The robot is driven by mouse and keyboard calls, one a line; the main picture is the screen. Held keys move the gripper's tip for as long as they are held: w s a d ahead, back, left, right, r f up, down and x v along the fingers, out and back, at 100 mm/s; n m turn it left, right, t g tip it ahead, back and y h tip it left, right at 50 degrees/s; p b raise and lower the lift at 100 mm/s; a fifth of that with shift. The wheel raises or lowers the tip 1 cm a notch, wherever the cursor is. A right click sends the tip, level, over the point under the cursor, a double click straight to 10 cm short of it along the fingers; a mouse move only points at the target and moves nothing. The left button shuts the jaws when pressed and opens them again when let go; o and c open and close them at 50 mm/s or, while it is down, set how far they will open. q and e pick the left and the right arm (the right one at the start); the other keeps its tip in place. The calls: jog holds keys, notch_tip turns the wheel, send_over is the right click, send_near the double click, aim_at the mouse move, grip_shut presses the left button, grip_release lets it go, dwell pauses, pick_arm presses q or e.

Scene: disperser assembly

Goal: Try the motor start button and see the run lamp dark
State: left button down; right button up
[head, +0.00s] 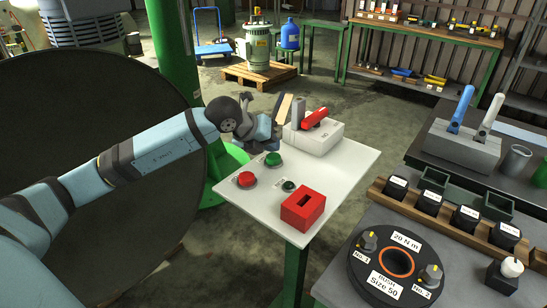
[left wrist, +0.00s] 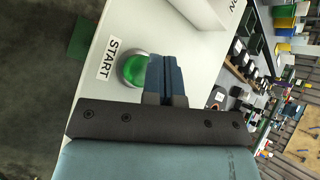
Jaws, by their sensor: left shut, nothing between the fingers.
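The green start button (head: 272,159) sits on a white-topped stand (head: 340,172), beside a larger red button (head: 246,179). In the left wrist view, the green button (left wrist: 131,68) lies beside a START label (left wrist: 109,58). A small dark-green round lamp (head: 289,186) is near it and looks unlit; no label on it can be read. My left gripper (head: 274,138) is over the back of the stand, behind the green button. Its shut fingers (left wrist: 165,63) overlap the button's right edge in the left wrist view; contact cannot be told. My right gripper is not in view.
A grey switch box (head: 318,140) with a red lever (head: 314,118) stands behind the buttons. A red slotted block (head: 303,210) is at the stand's front. A bench with a black ring (head: 365,285) and labelled blocks is to the right. A green post (head: 172,45) stands behind my arm.

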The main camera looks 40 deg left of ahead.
aim_at(271, 155)
pick_arm(q)
jog(key=shift+f, duration=0.45)
dwell(0.5)
jog(key=shift+f+b, duration=0.65)
jog(key=shift+b, duration=0.15)
dwell(0.5)
jog(key=shift+r+p, duration=0.75)
jog(key=shift+r, duration=0.6)
jog(key=shift+r+p, duration=1.35)
jog(key=shift+r, duration=1.15)
